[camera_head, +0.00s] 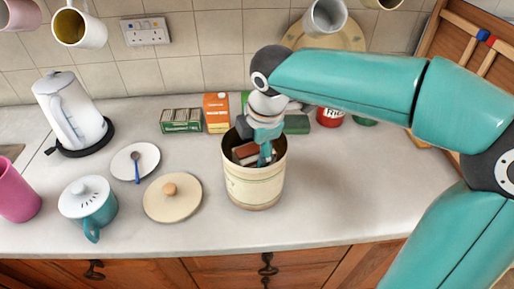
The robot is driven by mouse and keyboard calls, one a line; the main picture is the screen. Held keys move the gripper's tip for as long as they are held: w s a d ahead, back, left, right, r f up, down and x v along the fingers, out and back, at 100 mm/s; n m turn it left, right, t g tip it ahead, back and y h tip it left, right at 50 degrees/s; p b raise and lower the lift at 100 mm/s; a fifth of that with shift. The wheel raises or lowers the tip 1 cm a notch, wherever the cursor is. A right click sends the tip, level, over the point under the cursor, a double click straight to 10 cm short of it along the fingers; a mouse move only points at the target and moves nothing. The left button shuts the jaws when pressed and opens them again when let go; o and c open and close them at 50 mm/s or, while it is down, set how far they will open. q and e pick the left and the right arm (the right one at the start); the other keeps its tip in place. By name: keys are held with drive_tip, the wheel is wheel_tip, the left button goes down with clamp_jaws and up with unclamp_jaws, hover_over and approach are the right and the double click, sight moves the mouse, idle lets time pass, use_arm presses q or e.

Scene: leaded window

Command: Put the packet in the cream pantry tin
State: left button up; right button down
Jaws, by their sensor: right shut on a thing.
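The cream pantry tin (254,188) stands open on the worktop, its round lid (172,197) lying flat to its left. My right arm reaches in from the right, and my right gripper (264,154) points down into the tin's mouth. It is shut on the packet, which is largely hidden by the gripper and the tin's rim. A reddish-brown piece (244,150) shows inside the mouth beside the fingers; I cannot tell whether it is part of the packet or other contents. My left gripper is out of view.
A green box (181,121), an orange carton (216,113) and a red rice tin (329,117) stand behind the tin. A kettle (70,112), a saucer (135,162) with a spoon, a lidded teal mug (89,207) and a pink cup (14,192) are left. The worktop right of the tin is clear.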

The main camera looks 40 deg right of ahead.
drive_tip(key=shift+f, duration=0.4)
drive_tip(key=shift+c, duration=2)
unclamp_jaws()
drive_tip(key=v, duration=1.2)
drive_tip(key=shift+p, duration=0.45)
